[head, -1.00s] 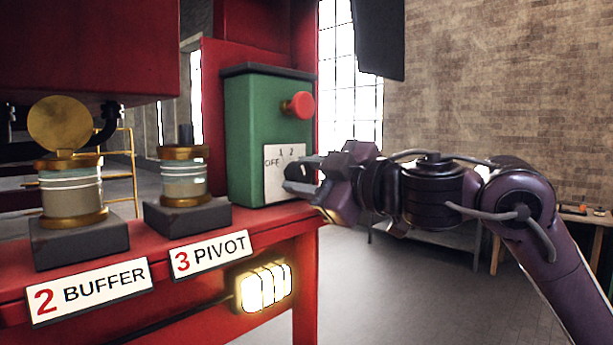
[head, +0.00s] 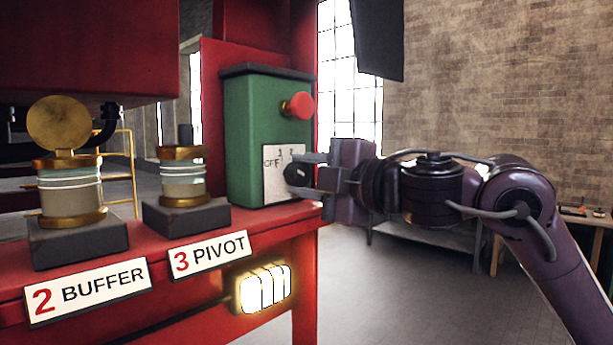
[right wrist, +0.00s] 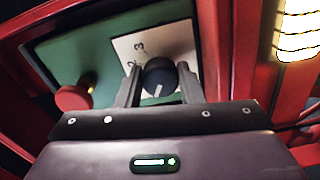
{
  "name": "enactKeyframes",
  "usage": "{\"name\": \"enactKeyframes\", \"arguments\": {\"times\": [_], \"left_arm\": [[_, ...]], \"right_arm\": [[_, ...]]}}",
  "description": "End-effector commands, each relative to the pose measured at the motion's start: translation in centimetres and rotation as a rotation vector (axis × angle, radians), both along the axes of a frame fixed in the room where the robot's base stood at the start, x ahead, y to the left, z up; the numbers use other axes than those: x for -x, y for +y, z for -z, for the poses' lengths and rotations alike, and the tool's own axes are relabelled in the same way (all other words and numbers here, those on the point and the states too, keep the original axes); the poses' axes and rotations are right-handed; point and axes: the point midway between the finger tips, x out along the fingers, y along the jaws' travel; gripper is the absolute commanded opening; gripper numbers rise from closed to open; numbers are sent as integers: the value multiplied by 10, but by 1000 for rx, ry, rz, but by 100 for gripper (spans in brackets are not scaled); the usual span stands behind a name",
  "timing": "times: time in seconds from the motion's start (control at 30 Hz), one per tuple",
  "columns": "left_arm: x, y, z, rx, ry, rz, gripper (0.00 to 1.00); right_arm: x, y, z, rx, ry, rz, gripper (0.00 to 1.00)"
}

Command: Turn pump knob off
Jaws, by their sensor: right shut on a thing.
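The pump knob (head: 296,174) is a black round dial on a white plate marked OFF, 1, 2 on the green pump box (head: 243,140). In the right wrist view the knob (right wrist: 158,77) shows a pale pointer line, with 2 and 3 visible on the plate (right wrist: 150,47). My right gripper (head: 304,173) is shut on the knob, one finger on each side of it. It also shows in the right wrist view (right wrist: 158,84). Part of the plate's lettering is hidden behind the gripper. My left gripper is out of view.
A red mushroom button (head: 299,106) sticks out above the knob. Glass-and-brass cups stand on the red bench (head: 265,220) to the left, over labels BUFFER (head: 90,290) and PIVOT (head: 210,254). A lit lamp (head: 263,288) hangs below. Open floor lies to the right.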

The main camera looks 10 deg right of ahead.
Motion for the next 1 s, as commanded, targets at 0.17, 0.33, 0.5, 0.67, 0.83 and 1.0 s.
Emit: {"name": "enactKeyframes", "arguments": {"times": [0.17,0.33,0.5,0.67,0.83,1.0], "left_arm": [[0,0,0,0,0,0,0],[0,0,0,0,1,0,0],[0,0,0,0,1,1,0],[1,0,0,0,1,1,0],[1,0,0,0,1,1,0],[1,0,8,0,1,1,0]], "right_arm": [[0,0,0,10,-5,0,11],[0,0,1,9,-4,0,11],[0,0,1,9,-4,0,46],[0,0,0,8,-4,0,56],[0,0,0,7,-4,0,56],[11,-8,2,8,-8,1,56]]}}
